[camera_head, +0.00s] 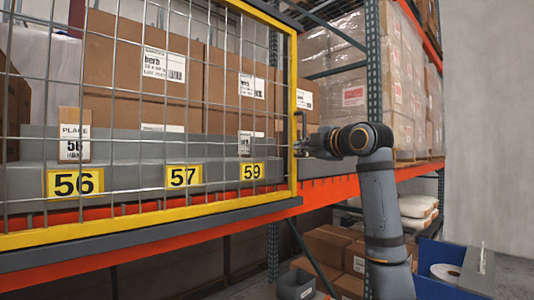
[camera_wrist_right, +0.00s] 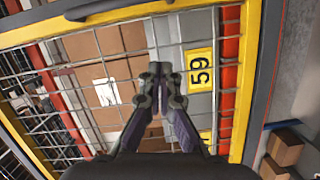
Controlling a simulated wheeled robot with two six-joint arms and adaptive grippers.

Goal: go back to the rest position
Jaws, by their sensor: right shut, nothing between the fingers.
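My right gripper (camera_head: 304,146) is at the right edge of the yellow-framed mesh gate (camera_head: 293,100), close to a dark handle on the frame. In the right wrist view my right gripper (camera_wrist_right: 160,78) is shut and empty, its fingers together in front of the mesh. The yellow frame (camera_wrist_right: 250,60) of the gate runs along the right and top there. My right arm reaches up from the lower right of the head view. My left gripper is in neither view.
Behind the mesh stand cardboard boxes (camera_head: 130,70) above yellow labels 56 (camera_head: 75,183), 57 (camera_head: 183,176) and 59 (camera_head: 252,172). An orange beam (camera_head: 150,255) runs below. Wrapped pallets (camera_head: 400,80) stand at right. A blue bin (camera_head: 440,260) is at lower right.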

